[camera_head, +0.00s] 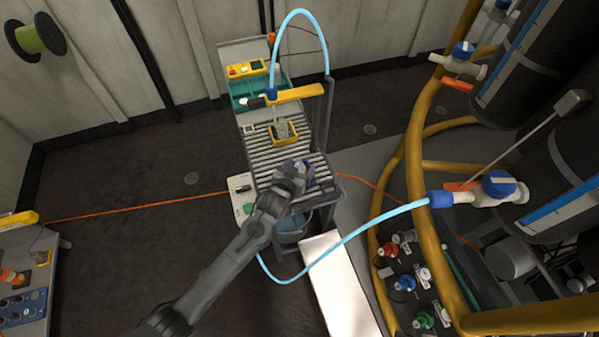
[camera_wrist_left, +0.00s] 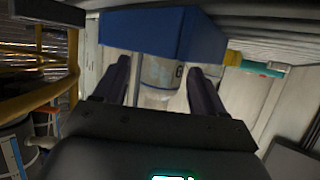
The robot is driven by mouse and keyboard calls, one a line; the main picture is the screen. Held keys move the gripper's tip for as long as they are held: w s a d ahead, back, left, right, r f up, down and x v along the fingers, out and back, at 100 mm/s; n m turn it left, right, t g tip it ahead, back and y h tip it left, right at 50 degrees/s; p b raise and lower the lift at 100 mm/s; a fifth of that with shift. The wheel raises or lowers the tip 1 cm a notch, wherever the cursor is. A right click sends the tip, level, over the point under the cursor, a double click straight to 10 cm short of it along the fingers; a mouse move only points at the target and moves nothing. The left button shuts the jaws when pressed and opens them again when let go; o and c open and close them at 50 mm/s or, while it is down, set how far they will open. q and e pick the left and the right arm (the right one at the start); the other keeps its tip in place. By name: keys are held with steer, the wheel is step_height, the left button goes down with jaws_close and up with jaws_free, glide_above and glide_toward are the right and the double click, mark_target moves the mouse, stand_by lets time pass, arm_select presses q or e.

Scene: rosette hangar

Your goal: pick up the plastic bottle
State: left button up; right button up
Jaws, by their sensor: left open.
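In the left wrist view a pale, translucent, labelled body, which looks like the plastic bottle (camera_wrist_left: 160,74), shows between the fingers of my left gripper (camera_wrist_left: 162,84). The fingers are apart, one on each side of it, and I cannot tell whether they touch it. A blue block-shaped holder (camera_wrist_left: 150,34) covers its upper end in this view. In the head view my left gripper (camera_head: 296,172) is over the near end of the roller table (camera_head: 262,156), by a small blue item (camera_head: 309,176). The arm hides the bottle there. My right gripper is not in view.
A yellow tray (camera_head: 271,138) with a greyish item stands farther back on the rollers. A light blue hose (camera_head: 376,219) loops right of the table. A bucket (camera_head: 291,232) sits below its near end. Yellow pipes (camera_head: 414,170) and tanks crowd the right; open floor lies left.

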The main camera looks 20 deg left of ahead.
mark_target(300, 163)
arm_select(q)
steer(key=c, duration=1)
steer(key=shift+r, duration=0.1)
steer(key=shift+c, duration=0.2)
steer(key=shift+r+p, duration=0.4)
steer(key=shift+r, duration=0.2)
step_height(300, 163, up, 3)
steer(key=shift+s+d+r+p, duration=0.1)
steer(key=shift+r+p, duration=0.05)
steer(key=shift+p, duration=0.75)
steer(key=s+d+r+p, duration=0.7)
steer(key=d+r+p, duration=0.1)
steer(key=r+p, duration=0.2)
steer(key=shift+s+d+r, duration=0.2)
steer(key=shift+s+r, duration=0.15)
steer(key=shift+r, duration=0.3)
steer(key=shift+r, duration=0.15)
